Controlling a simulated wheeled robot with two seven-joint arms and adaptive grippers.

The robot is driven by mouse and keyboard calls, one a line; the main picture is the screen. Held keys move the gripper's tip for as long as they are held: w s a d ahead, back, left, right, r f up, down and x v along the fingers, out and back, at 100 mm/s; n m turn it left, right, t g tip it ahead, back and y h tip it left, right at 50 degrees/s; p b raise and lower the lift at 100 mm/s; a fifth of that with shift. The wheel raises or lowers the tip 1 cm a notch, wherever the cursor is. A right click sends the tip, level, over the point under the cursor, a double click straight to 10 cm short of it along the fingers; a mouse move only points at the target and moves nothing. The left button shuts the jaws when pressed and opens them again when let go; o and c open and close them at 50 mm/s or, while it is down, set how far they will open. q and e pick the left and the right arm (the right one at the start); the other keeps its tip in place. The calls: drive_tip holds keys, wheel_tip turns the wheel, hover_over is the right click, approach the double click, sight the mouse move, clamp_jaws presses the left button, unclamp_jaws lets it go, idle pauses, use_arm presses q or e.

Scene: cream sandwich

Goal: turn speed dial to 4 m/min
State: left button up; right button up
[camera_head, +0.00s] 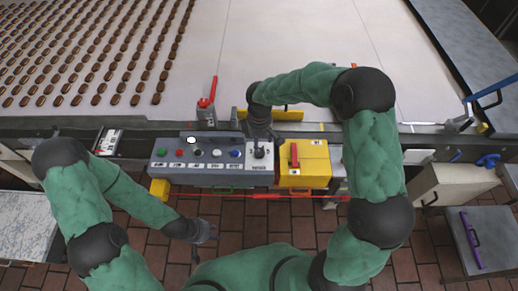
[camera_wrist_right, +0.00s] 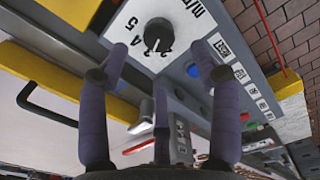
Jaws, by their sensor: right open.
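The speed dial (camera_wrist_right: 158,33) is a round black knob on a white plate with numbers around it and "m/min" lettering; 2, 4 and 5 are legible in the right wrist view. I cannot tell surely which number it points to. In the head view the dial (camera_head: 259,154) sits at the right end of the grey control panel (camera_head: 215,173). My right gripper (camera_head: 260,130) is above and just behind it.
Green, red, black and blue controls line the panel left of the dial. A yellow box with a red handle (camera_head: 295,155) stands right of it. The pale conveyor (camera_head: 300,50) carries rows of brown biscuits at left.

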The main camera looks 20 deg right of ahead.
wheel_tip(320, 180, down, 7)
drive_tip(key=shift+w+f, duration=0.1)
drive_tip(key=shift+w, duration=0.05)
drive_tip(key=shift+c, duration=0.3)
drive_tip(key=shift+b, duration=0.3)
drive_tip(key=c, duration=1.1)
